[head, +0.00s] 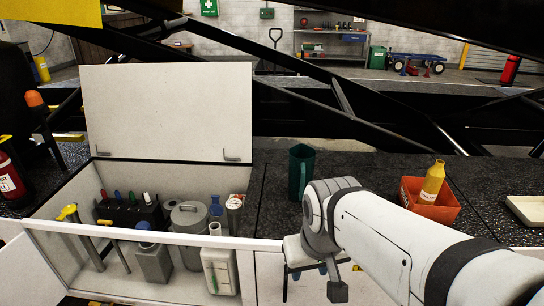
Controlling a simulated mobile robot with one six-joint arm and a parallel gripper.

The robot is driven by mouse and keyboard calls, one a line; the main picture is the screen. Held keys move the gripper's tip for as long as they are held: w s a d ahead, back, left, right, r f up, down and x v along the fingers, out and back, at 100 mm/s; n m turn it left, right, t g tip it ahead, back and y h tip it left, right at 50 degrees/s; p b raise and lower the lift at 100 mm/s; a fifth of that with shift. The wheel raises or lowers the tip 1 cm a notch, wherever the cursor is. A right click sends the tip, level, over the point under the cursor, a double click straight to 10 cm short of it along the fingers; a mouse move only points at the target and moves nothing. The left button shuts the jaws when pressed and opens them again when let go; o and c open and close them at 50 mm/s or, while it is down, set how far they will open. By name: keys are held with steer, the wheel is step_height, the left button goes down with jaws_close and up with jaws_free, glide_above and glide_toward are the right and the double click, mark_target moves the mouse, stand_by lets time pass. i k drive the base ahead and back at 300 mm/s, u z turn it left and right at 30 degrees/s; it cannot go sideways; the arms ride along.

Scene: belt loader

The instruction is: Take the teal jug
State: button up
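The teal jug (300,172) stands upright on the dark speckled deck, just right of the open white bin. It is dark teal with an open top, and its handle side faces right. My arm's wrist is close in front of the jug and overlaps its lower right edge in the picture. My gripper (311,288) hangs below and in front of the jug, over the white front panel. Its two fingers show spread apart, with no held object visible between them.
The open bin (130,286) holds a grey canister (188,218), bottles and tools; its lid (166,112) stands up behind. Black beams cross behind the deck.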

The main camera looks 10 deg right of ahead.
mark_target(301, 161)
steer(key=i, duration=1)
